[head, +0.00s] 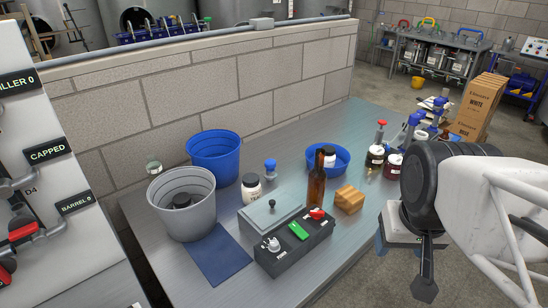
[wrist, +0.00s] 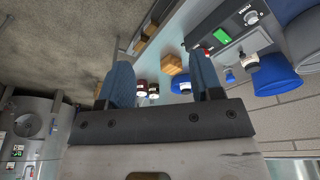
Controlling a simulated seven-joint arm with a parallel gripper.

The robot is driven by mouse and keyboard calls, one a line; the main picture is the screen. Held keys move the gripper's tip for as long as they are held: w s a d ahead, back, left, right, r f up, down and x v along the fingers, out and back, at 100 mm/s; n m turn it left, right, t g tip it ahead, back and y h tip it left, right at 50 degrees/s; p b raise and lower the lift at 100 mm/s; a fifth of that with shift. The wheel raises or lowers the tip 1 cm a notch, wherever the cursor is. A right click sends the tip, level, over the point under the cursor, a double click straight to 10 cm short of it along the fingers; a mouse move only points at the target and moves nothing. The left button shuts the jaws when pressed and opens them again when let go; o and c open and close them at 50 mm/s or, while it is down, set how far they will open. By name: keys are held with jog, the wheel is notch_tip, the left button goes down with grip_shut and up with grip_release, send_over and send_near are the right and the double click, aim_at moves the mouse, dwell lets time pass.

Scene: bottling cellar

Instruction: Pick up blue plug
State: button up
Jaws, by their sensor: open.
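The blue plug (head: 270,168) stands upright on the steel table (head: 345,240), right of the blue bucket and behind the white jar. A small blue shape in the wrist view (wrist: 230,77), near the white jar there, looks like the same plug. My gripper (head: 404,262) is at the right of the head view, by the table's right edge and well away from the plug. In the wrist view its two blue-padded fingers (wrist: 164,78) stand wide apart with nothing between them in their grip.
A grey bucket (head: 172,217), blue bucket (head: 214,165) and white jar (head: 251,194) stand near the plug. The control box (head: 292,248), brown bottle (head: 317,184), wooden block (head: 349,200) and blue bowl (head: 340,152) lie between it and my gripper. A block wall (head: 200,92) runs behind.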

jog(key=shift+o, duration=1.1)
jog(key=shift+r, duration=0.1)
jog(key=w+v, duration=0.1)
jog(key=v, duration=0.4)
jog(key=w+r+n+t+h, duration=0.2)
jog(key=w+r+n+t, duration=0.15)
jog(key=w+n, duration=1.1)
jog(key=w+a+n+t+y, duration=0.1)
jog(key=w+a+n+t, duration=0.1)
jog(key=w+a+n, duration=0.45)
jog(key=w+a+n+t+y, duration=0.1)
jog(key=w+n+t, duration=0.15)
jog(key=w, duration=0.75)
jog(key=w+a+n+t+y, duration=0.1)
jog(key=w+a+n, duration=0.35)
jog(key=w, duration=0.35)
jog(key=w+a+f+n+y, duration=0.4)
jog(key=w+a+n+y, duration=0.3)
jog(key=a+n, duration=0.6)
notch_tip(320, 180, down, 17)
jog(key=d+h, duration=0.1)
jog(key=shift+w+d+n, duration=0.3)
jog(key=shift+w+n, duration=0.1)
jog(key=shift+f, duration=0.2)
